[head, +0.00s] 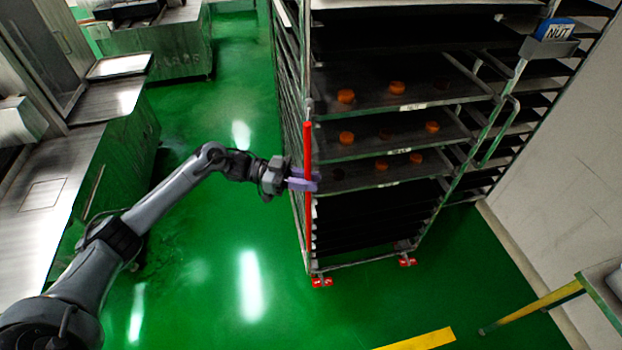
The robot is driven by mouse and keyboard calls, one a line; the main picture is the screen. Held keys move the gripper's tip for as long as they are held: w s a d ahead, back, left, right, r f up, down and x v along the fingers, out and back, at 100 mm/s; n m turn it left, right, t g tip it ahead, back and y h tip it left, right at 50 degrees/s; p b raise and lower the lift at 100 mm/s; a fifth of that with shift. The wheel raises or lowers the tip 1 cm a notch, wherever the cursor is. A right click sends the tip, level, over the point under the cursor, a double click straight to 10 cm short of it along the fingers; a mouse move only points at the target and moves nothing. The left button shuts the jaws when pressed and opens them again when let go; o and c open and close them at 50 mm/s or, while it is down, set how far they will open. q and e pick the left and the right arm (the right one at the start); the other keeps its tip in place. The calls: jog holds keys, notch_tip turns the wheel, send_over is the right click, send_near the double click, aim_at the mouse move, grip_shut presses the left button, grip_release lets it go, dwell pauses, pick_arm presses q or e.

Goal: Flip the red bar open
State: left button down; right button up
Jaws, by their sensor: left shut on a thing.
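The red bar (308,143) stands upright along the left front post of a tall metal rack (404,107). The bar looks upright and close against the rack post. My right gripper is not in view.
The rack's trays hold several round orange-brown pieces (346,96). A blue "NUT" label (556,29) is at its upper right. Metal machines (40,195) stand at the left. Green floor (200,285) is open in front. A yellow-topped rail (540,303) is at the lower right.

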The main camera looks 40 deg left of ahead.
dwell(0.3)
pick_arm(q)
jog(key=c, duration=1.1)
grip_release()
jog(key=shift+s+a, duration=0.1)
jog(key=shift+b+v, duration=1.05)
jog(key=shift+v, duration=4.3)
